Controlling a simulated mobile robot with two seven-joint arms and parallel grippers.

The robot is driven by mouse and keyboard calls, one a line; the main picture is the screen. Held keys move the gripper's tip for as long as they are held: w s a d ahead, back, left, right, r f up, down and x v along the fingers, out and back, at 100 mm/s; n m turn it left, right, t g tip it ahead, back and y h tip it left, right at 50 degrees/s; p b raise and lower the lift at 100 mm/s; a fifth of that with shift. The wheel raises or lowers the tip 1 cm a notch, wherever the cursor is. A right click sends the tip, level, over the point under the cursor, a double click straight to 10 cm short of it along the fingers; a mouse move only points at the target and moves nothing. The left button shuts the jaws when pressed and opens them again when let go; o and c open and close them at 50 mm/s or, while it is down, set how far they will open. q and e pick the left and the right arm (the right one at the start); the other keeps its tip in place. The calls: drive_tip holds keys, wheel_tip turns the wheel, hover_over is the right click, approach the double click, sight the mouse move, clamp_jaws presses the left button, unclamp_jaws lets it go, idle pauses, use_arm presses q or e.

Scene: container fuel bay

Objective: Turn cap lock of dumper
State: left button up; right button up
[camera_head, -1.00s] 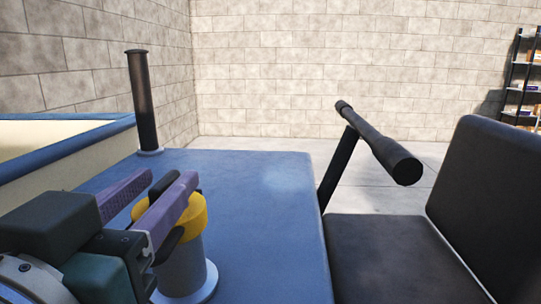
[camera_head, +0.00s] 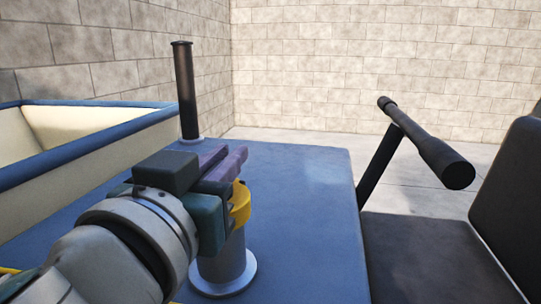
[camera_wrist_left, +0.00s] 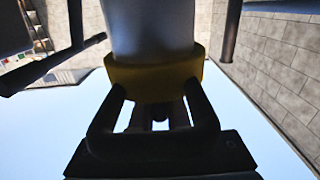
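The yellow cap (camera_head: 240,204) sits on top of a grey filler neck (camera_head: 224,262) on the dumper's blue deck (camera_head: 300,220). My left gripper (camera_head: 226,162) is at the cap from the left, its purple fingers close together and partly over the cap's far side. In the left wrist view, the yellow cap (camera_wrist_left: 155,76) and grey neck (camera_wrist_left: 150,30) are right in front of my left gripper (camera_wrist_left: 160,116), with dark bars on both sides of the cap. The fingertips are shadowed and partly hidden, so their grip is unclear. My right gripper is not in view.
A black upright pipe (camera_head: 186,90) stands behind the cap. A cream bin with a blue rim (camera_head: 85,158) is at the left. A black bar (camera_head: 430,147) and dark seat (camera_head: 425,255) are at the right. The deck right of the cap is clear.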

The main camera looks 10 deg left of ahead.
use_arm(q)
clamp_jaws()
